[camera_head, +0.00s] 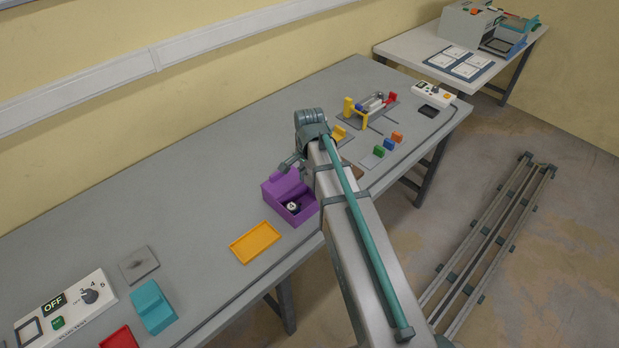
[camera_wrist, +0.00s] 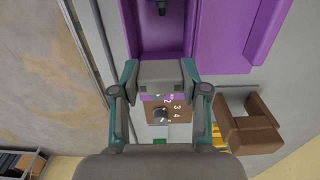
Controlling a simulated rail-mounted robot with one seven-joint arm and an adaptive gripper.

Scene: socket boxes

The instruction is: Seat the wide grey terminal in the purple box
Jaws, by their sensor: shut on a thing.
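The purple box (camera_head: 271,191) stands on the bench, partly hidden behind my arm; its purple wall also fills the top of the wrist view (camera_wrist: 213,35). A small dark part with a pale face (camera_head: 292,206) is inside its open compartment. My gripper (camera_wrist: 162,84) is shut on the wide grey terminal (camera_wrist: 160,71), a grey block with two small dark squares on its near edge. The terminal is at the near end of the box's compartment, with a purple strip showing below it. I cannot tell whether it touches the box. In the head view only one finger (camera_head: 290,163) shows, by the box.
A yellow tray (camera_head: 255,242) lies left of the box. A teal block (camera_head: 152,306) and a switch panel (camera_head: 66,309) are farther left. A brown open box (camera_wrist: 252,137) is close by on the right in the wrist view. Small coloured blocks (camera_head: 388,144) stand beyond my arm.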

